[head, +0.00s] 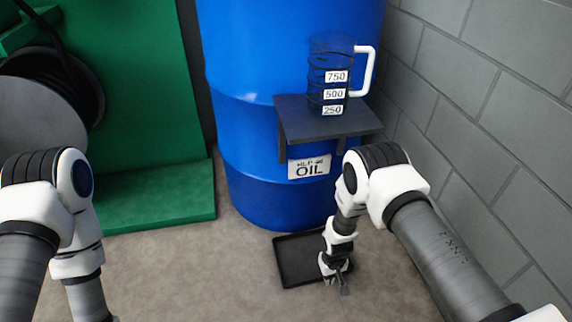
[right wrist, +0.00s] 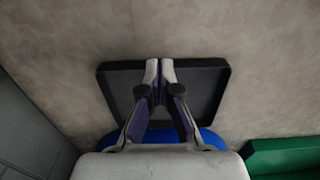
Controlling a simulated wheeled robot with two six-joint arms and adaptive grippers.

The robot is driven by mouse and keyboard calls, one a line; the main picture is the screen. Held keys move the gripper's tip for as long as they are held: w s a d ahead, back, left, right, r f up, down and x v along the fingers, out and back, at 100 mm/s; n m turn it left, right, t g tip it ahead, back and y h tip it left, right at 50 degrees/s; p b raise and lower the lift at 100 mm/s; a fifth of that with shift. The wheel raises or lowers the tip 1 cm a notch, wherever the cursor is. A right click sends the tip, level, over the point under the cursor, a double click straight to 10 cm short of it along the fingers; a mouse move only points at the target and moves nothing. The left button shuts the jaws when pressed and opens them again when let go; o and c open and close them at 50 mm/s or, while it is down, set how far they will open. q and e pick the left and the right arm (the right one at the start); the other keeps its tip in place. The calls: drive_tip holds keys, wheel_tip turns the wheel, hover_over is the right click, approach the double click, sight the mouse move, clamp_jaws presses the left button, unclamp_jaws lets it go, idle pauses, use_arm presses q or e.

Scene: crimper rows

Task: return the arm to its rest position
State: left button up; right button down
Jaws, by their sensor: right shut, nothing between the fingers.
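My right arm comes in from the right in the head view. Its gripper (head: 341,287) hangs low over the right part of a black tray on the floor. In the right wrist view the two fingers of this gripper (right wrist: 159,68) are together, with nothing between them. My left arm shows at the left edge of the head view; its gripper is out of the picture.
The black tray (head: 286,276) lies before a blue oil drum (head: 262,185). A dark shelf (head: 300,125) at the drum bears a measuring jug (head: 330,68) with a white handle. Green machinery (head: 140,95) stands left, a grey block wall (head: 480,110) right. Floor at front is clear.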

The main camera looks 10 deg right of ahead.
drive_tip(key=s+d+r+p, duration=0.1)
drive_tip(key=s+r, duration=0.4)
drive_tip(key=s, duration=0.4)
drive_tip(key=s+d+r+m+p, duration=0.1)
drive_tip(key=s+r, duration=0.3)
drive_tip(key=s, duration=0.4)
drive_tip(key=s+d+r, duration=0.1)
drive_tip(key=s+r, duration=0.4)
drive_tip(key=s, duration=0.4)
wheel_tip(320, 180, up, 37)
drive_tip(key=w+p, duration=0.1)
drive_tip(key=p, duration=3.7)
drive_tip(key=shift+w+d, duration=0.15)
drive_tip(key=shift+d, duration=0.1)
drive_tip(key=shift+r, duration=0.15)
